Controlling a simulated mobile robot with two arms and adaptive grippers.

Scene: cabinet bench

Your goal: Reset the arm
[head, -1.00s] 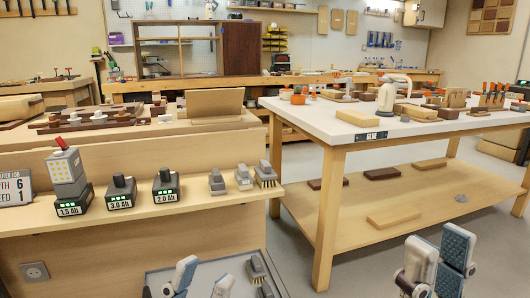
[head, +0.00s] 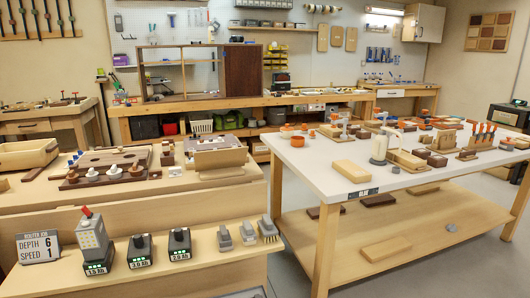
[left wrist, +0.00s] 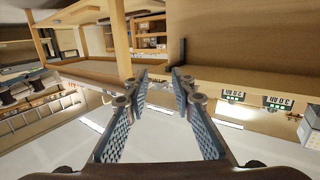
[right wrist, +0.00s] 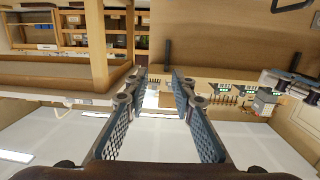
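My left gripper (left wrist: 158,115) shows in the left wrist view with its two padded fingers apart and nothing between them. My right gripper (right wrist: 155,115) shows in the right wrist view, also with fingers apart and empty. Neither gripper is in the head view now. Both wrist views show the room at an odd angle, with bench wood and battery packs in the distance. Neither gripper touches anything that I can see.
A wooden bench (head: 140,200) at the left holds battery packs (head: 140,250) and brushes (head: 248,234) on its front ledge. A white-topped table (head: 310,165) with blocks and tools stands at the right. Grey floor (head: 290,215) shows between them.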

